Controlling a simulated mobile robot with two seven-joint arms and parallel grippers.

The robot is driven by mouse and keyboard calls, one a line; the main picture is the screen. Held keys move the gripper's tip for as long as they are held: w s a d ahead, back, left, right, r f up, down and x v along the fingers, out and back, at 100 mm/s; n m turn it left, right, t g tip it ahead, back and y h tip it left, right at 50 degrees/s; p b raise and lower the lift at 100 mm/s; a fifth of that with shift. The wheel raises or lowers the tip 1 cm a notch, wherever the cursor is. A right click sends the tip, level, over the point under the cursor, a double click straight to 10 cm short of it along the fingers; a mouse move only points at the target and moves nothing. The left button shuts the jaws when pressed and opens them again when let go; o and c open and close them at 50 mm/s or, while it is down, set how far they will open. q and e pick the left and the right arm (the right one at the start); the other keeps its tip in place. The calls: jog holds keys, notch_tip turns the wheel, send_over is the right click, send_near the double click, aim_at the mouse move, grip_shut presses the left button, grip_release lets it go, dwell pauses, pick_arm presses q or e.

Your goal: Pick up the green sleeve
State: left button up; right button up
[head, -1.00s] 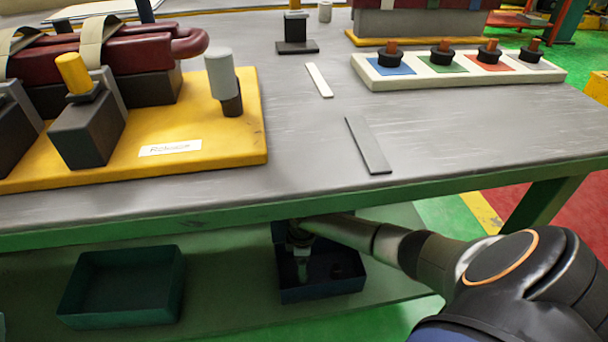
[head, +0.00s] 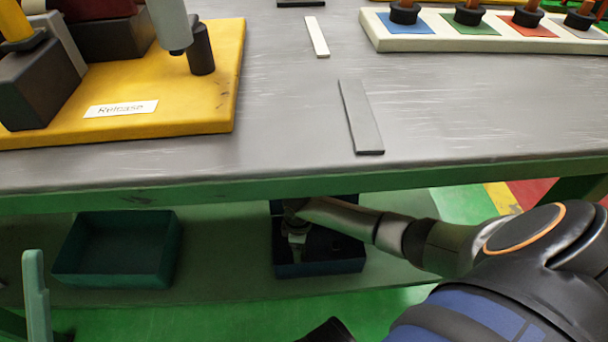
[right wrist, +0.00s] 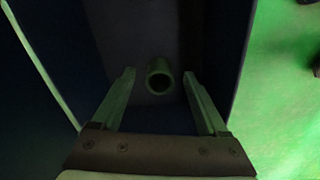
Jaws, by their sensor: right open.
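A hollow, dark greenish sleeve (right wrist: 160,77) shows in the right wrist view, its round open end facing the camera. It is inside a dark blue bin (head: 320,268) on the lower shelf, and the dim light makes its colour hard to judge. My right gripper (right wrist: 160,85) is open, with one finger on each side of the sleeve in that view. Whether the fingers touch it I cannot tell; gaps show on both sides. In the head view my right gripper (head: 297,240) reaches under the tabletop into the bin, and the sleeve cannot be made out there.
The tabletop edge (head: 330,185) overhangs the bin and my right arm. An empty teal bin (head: 118,250) stands to the left on the shelf (head: 225,260). Above are a yellow base (head: 170,122), a grey strip (head: 362,118) and a white tray (head: 480,42).

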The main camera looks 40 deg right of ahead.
jog(key=shift+f, duration=0.35)
grip_shut()
dwell(0.6)
